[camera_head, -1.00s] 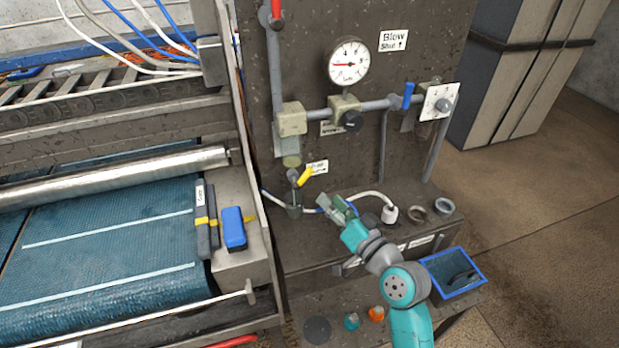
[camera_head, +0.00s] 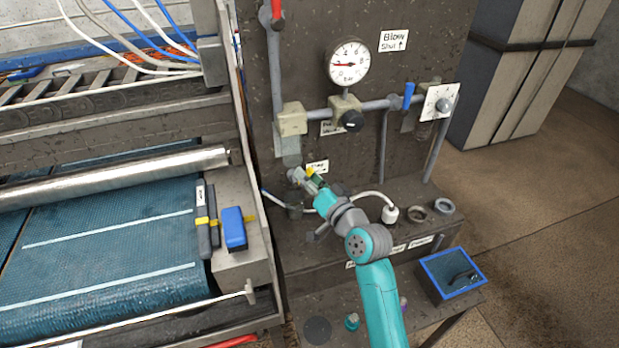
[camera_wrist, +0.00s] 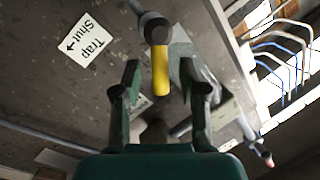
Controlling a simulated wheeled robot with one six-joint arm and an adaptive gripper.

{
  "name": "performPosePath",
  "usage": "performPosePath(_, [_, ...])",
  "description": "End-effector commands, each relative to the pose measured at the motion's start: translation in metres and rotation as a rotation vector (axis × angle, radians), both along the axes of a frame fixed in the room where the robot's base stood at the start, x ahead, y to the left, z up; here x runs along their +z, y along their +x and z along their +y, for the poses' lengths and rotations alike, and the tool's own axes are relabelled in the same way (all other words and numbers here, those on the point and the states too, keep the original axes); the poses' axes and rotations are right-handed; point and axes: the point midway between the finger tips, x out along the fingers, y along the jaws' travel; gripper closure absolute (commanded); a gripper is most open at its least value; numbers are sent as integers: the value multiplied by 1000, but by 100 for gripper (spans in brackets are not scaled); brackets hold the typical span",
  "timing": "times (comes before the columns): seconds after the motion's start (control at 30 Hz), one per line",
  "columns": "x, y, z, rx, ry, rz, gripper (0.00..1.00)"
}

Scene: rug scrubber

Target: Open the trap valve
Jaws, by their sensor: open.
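The trap valve's yellow lever (camera_wrist: 160,72) shows in the wrist view, hanging from a grey round hub, with its tip between my gripper's two open fingers. My gripper (camera_wrist: 160,85) is open, with a finger on each side of the lever and visible gaps; I see no contact. In the head view my gripper (camera_head: 303,176) is at the valve and covers most of it; only a bit of the yellow lever (camera_head: 311,171) shows. The trap label (camera_wrist: 90,46), reading "Trap Shut" with an arrow, is left of the lever in the wrist view.
Above the valve, a pipe carries a regulator knob (camera_head: 352,121), a gauge (camera_head: 349,65) and a blue-handled valve (camera_head: 408,95). A white cable (camera_head: 372,196) and rings (camera_head: 443,206) lie on the ledge. The belt machine (camera_head: 100,260) stands left. A blue-rimmed bin (camera_head: 452,289) sits right.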

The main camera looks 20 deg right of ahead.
Motion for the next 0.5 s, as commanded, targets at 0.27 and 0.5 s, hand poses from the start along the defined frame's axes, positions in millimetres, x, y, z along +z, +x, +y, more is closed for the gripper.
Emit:
performPosePath(0.27, [0,0,0,0,0,0,100])
performPosePath(0.5, [0,0,0,0,-9,0,100])
